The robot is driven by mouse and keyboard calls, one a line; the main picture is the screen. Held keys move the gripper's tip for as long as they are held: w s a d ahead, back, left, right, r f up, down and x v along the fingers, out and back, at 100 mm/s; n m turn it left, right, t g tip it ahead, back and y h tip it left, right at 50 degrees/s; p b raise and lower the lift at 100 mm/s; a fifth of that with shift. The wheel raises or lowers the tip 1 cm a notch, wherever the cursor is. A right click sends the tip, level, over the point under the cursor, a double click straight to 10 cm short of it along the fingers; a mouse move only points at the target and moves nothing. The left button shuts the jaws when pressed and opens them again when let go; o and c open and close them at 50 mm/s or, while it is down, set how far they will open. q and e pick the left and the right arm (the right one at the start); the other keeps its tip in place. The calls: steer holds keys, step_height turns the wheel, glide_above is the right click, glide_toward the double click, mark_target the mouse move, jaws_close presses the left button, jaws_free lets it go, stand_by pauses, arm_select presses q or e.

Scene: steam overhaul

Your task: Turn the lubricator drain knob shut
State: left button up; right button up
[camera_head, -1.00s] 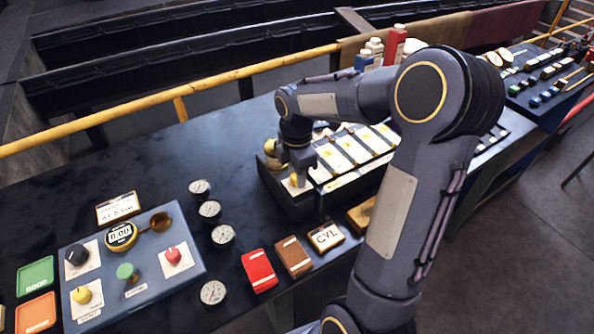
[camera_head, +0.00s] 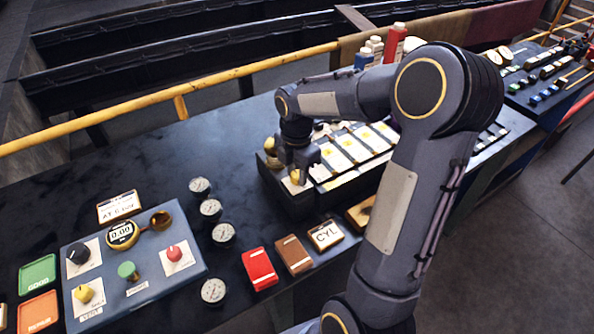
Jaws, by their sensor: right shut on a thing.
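A long dark box (camera_head: 270,186) with a row of white plates stands at mid-bench. Brass-coloured parts show at its left end. My right gripper (camera_head: 296,168) points down there and is shut on a small brass knob (camera_head: 295,177), mostly hidden by the fingers. I cannot read a label that names it the lubricator drain knob. On the blue panel (camera_head: 190,270) at the lower left are a black, a yellow, a green and a red knob, apart from the gripper. My left gripper is not in view.
Several round gauges (camera_head: 222,234) stand left of the box. Red (camera_head: 259,269) and brown (camera_head: 294,255) blocks and a CYL plate (camera_head: 325,235) lie in front of it. Bottles (camera_head: 394,42) and a yellow rail (camera_head: 230,75) are behind. Bare bench lies at the left rear.

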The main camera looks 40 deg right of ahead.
mark_target(297, 174)
steer(key=o, duration=1)
steer(key=shift+c, duration=0.2)
steer(key=shift+r, duration=0.1)
step_height(297, 174, up, 8)
steer(key=shift+f+b, duration=0.15)
steer(key=shift+b, duration=0.15)
steer(key=shift+s+a+m, duration=0.25)
steer(key=shift+m, duration=0.05)
steer(key=s+a+m+t+y, duration=0.2)
steer(key=s+a+m, duration=0.4)
steer(key=s+m, duration=0.2)
steer(key=s+a+f+m+t+y, duration=0.1)
steer(key=s+a+m+t, duration=0.2)
steer(key=s+a+m, duration=0.4)
steer(key=s+m, duration=0.2)
steer(key=m, duration=0.2)
steer(key=shift+s+a+m+t+y, duration=0.15)
steer(key=shift+a+m+t+y, duration=0.15)
steer(key=shift+m+y, duration=0.1)
